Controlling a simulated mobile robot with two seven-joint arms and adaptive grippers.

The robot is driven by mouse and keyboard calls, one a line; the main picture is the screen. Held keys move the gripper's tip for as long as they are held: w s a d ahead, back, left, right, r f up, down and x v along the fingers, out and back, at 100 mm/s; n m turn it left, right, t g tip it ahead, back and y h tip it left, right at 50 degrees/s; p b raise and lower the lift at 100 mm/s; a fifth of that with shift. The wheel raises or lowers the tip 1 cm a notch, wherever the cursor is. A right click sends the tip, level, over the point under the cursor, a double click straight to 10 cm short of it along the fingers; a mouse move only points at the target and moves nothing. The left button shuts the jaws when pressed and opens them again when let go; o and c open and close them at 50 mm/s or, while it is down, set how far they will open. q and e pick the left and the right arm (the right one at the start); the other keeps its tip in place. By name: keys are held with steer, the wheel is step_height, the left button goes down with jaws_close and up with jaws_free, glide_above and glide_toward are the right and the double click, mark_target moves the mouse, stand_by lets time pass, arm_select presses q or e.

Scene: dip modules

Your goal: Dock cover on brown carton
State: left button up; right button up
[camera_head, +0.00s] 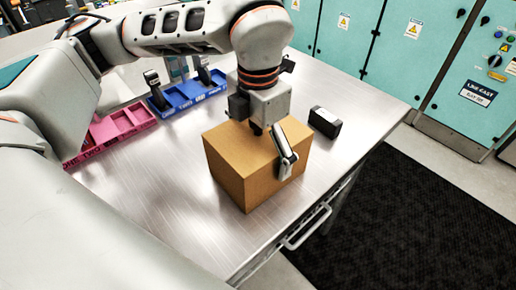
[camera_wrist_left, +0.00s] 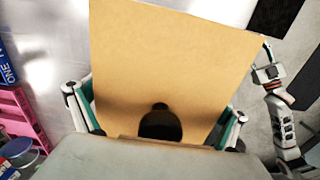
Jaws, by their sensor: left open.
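A plain brown carton (camera_head: 235,165) stands on the metal table in the head view. It also fills the middle of the left wrist view (camera_wrist_left: 170,60). My left gripper (camera_head: 275,150) is over the carton, pointing down, with one finger along its right side; the other finger is hidden. In the left wrist view its open fingers (camera_wrist_left: 158,120) show at either side of the carton; I cannot tell if they touch it. A dark rounded shape (camera_wrist_left: 160,124) shows against the carton there. I see nothing clearly identifiable as a dock cover. My right gripper (camera_wrist_left: 268,72) shows small at the right of the wrist view.
A black block with a pale top (camera_head: 325,122) stands on the table just right of the carton. A blue tray (camera_head: 188,95) and a pink tray (camera_head: 115,130) lie at the back left. The table's front left is clear. A dark mat (camera_head: 400,220) covers the floor beyond the edge.

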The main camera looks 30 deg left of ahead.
arm_select(q)
step_height(320, 180, up, 12)
steer(key=shift+r+p, duration=0.2)
steer(key=shift+p, duration=0.1)
stand_by(0.6)
